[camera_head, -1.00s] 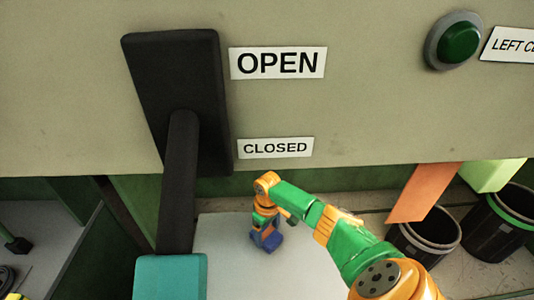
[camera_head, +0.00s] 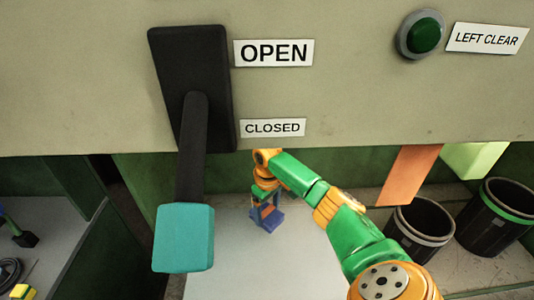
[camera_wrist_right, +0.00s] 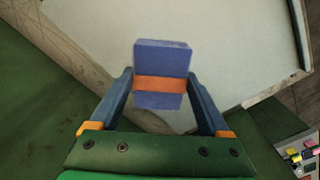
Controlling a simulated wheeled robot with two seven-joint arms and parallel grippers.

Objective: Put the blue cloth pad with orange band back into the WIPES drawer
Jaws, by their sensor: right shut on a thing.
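The blue cloth pad with an orange band (camera_wrist_right: 160,57) is between the fingers of my right gripper (camera_wrist_right: 160,82), which is shut on it in the right wrist view. In the head view the pad (camera_head: 267,221) is small and dark at the end of my right arm, over a pale grey surface (camera_head: 225,270); I cannot tell whether it touches that surface. My right gripper (camera_head: 266,205) is partly lost against the pad there. The WIPES drawer is not identifiable in these frames. My left gripper is not in view.
A beige panel (camera_head: 350,80) spans the top, with OPEN (camera_head: 273,53) and CLOSED (camera_head: 273,128) labels. A black lever with a teal handle (camera_head: 184,238) hangs down in front. A green button (camera_head: 423,35) is beside a LEFT CLEAR sign (camera_head: 487,38). Black bins (camera_head: 497,217) stand at right.

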